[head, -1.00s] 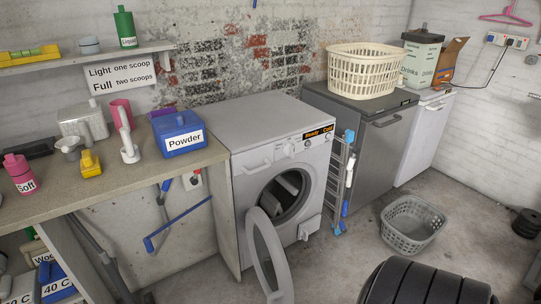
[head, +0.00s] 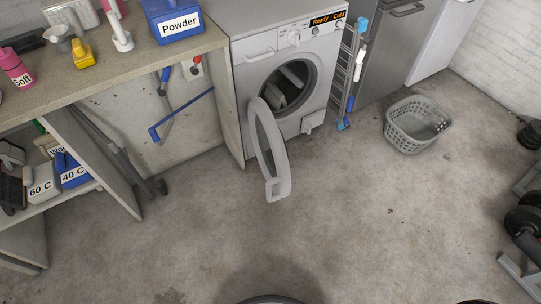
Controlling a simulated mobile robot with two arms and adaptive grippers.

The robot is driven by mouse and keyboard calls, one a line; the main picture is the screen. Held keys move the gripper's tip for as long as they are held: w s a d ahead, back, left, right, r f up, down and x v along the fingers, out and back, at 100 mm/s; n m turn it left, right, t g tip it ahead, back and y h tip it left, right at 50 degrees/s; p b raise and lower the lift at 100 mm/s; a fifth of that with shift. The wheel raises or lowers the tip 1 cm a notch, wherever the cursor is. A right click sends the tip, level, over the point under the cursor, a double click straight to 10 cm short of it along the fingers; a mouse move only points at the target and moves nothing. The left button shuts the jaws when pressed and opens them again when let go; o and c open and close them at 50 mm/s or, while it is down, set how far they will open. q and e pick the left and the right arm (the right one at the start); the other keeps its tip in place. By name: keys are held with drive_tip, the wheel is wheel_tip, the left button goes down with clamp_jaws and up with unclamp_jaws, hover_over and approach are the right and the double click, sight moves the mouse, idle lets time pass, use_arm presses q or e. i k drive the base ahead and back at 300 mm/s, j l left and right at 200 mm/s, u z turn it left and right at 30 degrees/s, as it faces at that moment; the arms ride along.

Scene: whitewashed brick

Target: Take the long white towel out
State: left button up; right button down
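The front-loading washing machine (head: 245,62) stands at the upper middle with its round door (head: 256,140) swung wide open toward me. Inside the dark drum opening lie pale grey-white shapes (head: 277,97). I cannot tell from here whether one of them is the long white towel, as most of the drum's inside is hidden. The display on the machine reads "Ready" and "Cold". Neither of my grippers shows in the view.
A grey laundry basket (head: 396,137), apparently empty, stands on the floor to the right. A folded drying rack (head: 346,75) leans beside the machine. The workbench (head: 130,62) with a blue Powder box (head: 170,30) is at left. Weights (head: 524,222) lie far right. The middle floor is clear.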

sight(273, 94)
drive_tip(key=i+l+u, duration=0.1)
drive_tip(key=u, duration=0.3)
drive_tip(key=l+u, duration=0.35)
drive_tip(key=i+l+u, duration=0.1)
drive_tip(key=u, duration=0.3)
drive_tip(key=l+u, duration=0.35)
